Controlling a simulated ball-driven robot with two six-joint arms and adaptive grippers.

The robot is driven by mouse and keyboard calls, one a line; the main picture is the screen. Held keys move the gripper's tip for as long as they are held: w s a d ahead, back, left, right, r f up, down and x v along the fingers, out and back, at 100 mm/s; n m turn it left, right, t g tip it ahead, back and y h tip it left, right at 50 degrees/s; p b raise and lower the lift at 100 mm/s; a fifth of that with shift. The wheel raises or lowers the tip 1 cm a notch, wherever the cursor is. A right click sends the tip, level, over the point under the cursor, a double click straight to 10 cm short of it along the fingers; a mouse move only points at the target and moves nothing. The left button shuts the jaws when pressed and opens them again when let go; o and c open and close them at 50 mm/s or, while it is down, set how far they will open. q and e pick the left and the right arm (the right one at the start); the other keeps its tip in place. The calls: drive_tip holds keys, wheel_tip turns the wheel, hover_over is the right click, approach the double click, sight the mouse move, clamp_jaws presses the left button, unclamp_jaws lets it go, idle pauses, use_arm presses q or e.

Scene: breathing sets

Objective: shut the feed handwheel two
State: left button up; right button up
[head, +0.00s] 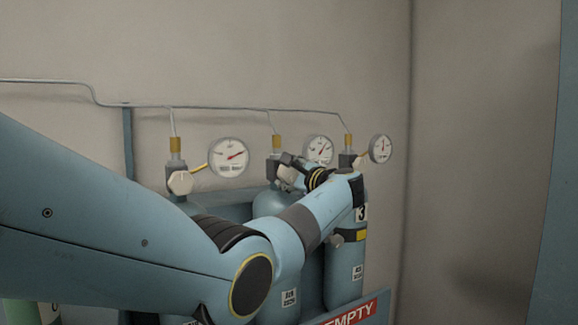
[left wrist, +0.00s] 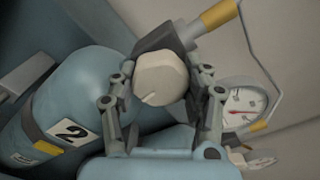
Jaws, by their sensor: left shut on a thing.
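The feed handwheel two (left wrist: 158,77) is a pale, round knob with a small mark near its rim, on the dark valve of the blue cylinder (left wrist: 88,90) labelled 2. My left gripper (left wrist: 165,84) is shut on it, with one finger on either side of the knob. In the head view my left gripper (head: 290,173) is at the middle valve and hides most of that handwheel. The right gripper is not in view.
A pale handwheel (head: 180,182) sits on the left valve, and a right handwheel (head: 346,160) is partly hidden by my arm. Gauges (head: 229,156) stand beside the valves. A thin pipe (head: 215,105) runs along the wall above. A red EMPTY sign (head: 350,314) is low in front.

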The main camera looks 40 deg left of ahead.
use_arm(q)
drive_tip(key=m+p, duration=0.3)
drive_tip(key=m, duration=0.1)
drive_tip(key=shift+s+m, duration=0.1)
drive_tip(key=shift+m, duration=0.2)
drive_tip(key=m+p, duration=0.2)
drive_tip(key=m, duration=0.1)
drive_tip(key=shift+f+m, duration=0.1)
drive_tip(key=shift+m, duration=0.3)
drive_tip(key=m+p, duration=0.2)
drive_tip(key=m, duration=0.2)
drive_tip(key=shift+s+p, duration=0.15)
drive_tip(key=shift+p, duration=0.15)
drive_tip(key=m+p, duration=0.1)
drive_tip(key=m, duration=0.3)
drive_tip(key=shift+s+a+p, duration=0.1)
drive_tip(key=shift+p, duration=0.2)
drive_tip(key=m+p, duration=0.1)
drive_tip(key=m, duration=0.2)
drive_tip(key=shift+m, duration=0.4)
drive_tip(key=m+p, duration=0.1)
drive_tip(key=m, duration=0.2)
drive_tip(key=shift+s+m, duration=0.1)
drive_tip(key=shift+m, duration=0.2)
drive_tip(key=m, duration=0.3)
drive_tip(key=shift+m, duration=0.3)
drive_tip(key=shift+m+p, duration=0.3)
drive_tip(key=shift+m, duration=1.5)
